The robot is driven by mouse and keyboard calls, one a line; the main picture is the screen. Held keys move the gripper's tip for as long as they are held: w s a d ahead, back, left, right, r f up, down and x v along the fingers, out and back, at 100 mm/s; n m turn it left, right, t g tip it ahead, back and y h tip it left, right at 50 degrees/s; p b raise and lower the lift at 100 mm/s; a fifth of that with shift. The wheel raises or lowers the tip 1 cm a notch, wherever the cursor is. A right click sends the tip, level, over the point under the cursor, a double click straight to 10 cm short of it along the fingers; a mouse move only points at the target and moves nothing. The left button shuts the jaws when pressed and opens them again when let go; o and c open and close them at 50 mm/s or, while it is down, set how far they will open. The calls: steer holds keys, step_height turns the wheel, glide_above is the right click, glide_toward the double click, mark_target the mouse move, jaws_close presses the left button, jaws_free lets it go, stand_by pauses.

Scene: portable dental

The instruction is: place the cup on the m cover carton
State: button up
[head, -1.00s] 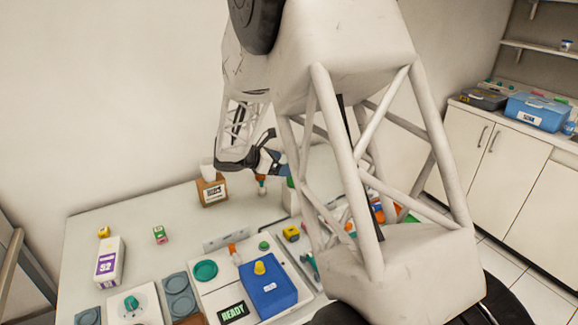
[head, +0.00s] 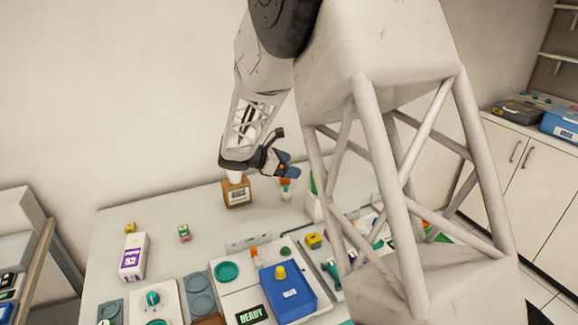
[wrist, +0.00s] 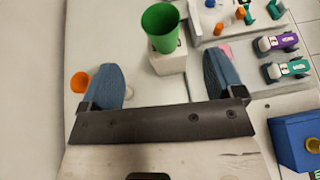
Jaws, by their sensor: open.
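A green cup (wrist: 160,27) stands upright on a small white carton (wrist: 170,60) in the wrist view. In the head view, the white carton (head: 312,208) is partly hidden behind my arm, with a little green (head: 313,184) showing above it. A brown carton (head: 237,194) with a white label stands at the back of the table, and a white cup-like thing (head: 235,177) on it is partly covered by my gripper. I cannot tell which carton is the m cover one. My gripper (wrist: 163,66) is open and empty, its blue fingers apart; in the head view (head: 284,171) it hangs above the table.
A blue box (head: 288,295) and a READY display (head: 251,315) are at the front. A white and purple carton (head: 132,257) stands at the left. The back left tabletop is mostly clear.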

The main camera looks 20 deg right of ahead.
steer(key=s+a+r+m+t+y, duration=0.1)
steer(key=s+a+r+m+y, duration=0.2)
steer(key=s, duration=1)
steer(key=s+a+r+m+t+y, duration=0.1)
steer(key=s+a+r+m+y, duration=0.2)
steer(key=s, duration=1)
steer(key=s+a+r+m+t+y, duration=0.1)
steer(key=s+a+r+m+y, duration=0.2)
steer(key=s+a+m+y, duration=0.3)
steer(key=s+a+m, duration=0.4)
steer(key=s+m, duration=0.1)
steer(key=s, duration=0.3)
steer(key=shift+a+r+t+y, duration=0.15)
steer(key=shift+a+t+y, duration=0.25)
